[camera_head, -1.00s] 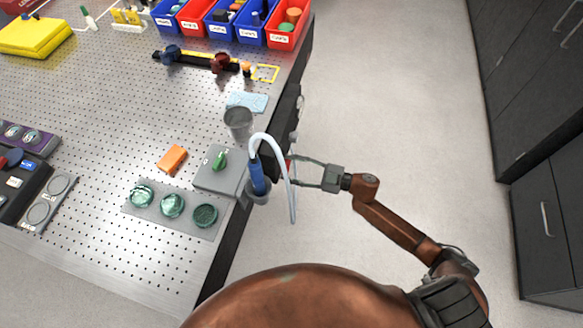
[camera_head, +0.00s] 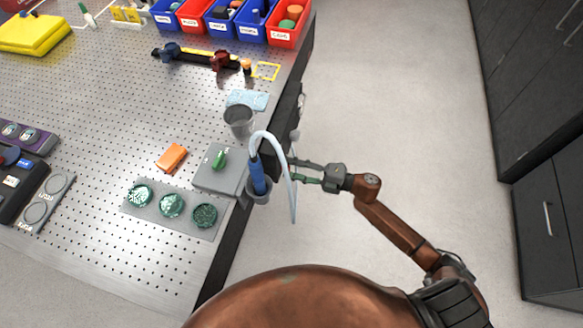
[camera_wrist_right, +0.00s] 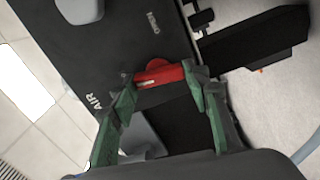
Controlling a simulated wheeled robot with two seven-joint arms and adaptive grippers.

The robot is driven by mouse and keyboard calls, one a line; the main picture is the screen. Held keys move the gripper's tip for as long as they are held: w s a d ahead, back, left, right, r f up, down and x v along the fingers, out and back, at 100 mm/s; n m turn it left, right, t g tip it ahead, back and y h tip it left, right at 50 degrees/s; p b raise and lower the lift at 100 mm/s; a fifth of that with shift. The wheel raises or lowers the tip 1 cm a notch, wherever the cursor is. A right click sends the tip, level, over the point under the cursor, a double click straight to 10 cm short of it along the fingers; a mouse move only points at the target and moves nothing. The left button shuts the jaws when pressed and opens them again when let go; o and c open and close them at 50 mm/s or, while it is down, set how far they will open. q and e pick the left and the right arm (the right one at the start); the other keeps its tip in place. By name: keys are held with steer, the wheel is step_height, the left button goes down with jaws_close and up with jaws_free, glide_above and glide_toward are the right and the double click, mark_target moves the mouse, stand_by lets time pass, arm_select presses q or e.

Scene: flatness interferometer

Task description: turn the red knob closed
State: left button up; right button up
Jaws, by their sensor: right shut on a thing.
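The red knob (camera_wrist_right: 158,73) is a red bar-shaped handle on a black panel (camera_wrist_right: 95,48) marked "AIR" and "OPEN", seen in the right wrist view. My right gripper (camera_wrist_right: 162,80) has its green fingertips on either end of the knob and is shut on it. In the head view, my right gripper (camera_head: 291,170) reaches in from the right to the bench's side, behind a pale curved hose; the knob cannot be made out there. My left gripper is not in view.
A blue-handled tool (camera_head: 257,176) with the pale hose (camera_head: 293,196) stands in a holder at the bench edge, close to my gripper. A grey cup (camera_head: 239,119) and a green-knobbed box (camera_head: 217,168) are nearby on the perforated bench. The floor to the right is clear.

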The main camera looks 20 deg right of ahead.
steer(key=shift+f+n, duration=0.1)
steer(key=shift+n, duration=0.7)
steer(key=o, duration=1.2)
steer(key=shift+c, duration=0.2)
steer(key=v, duration=1.2)
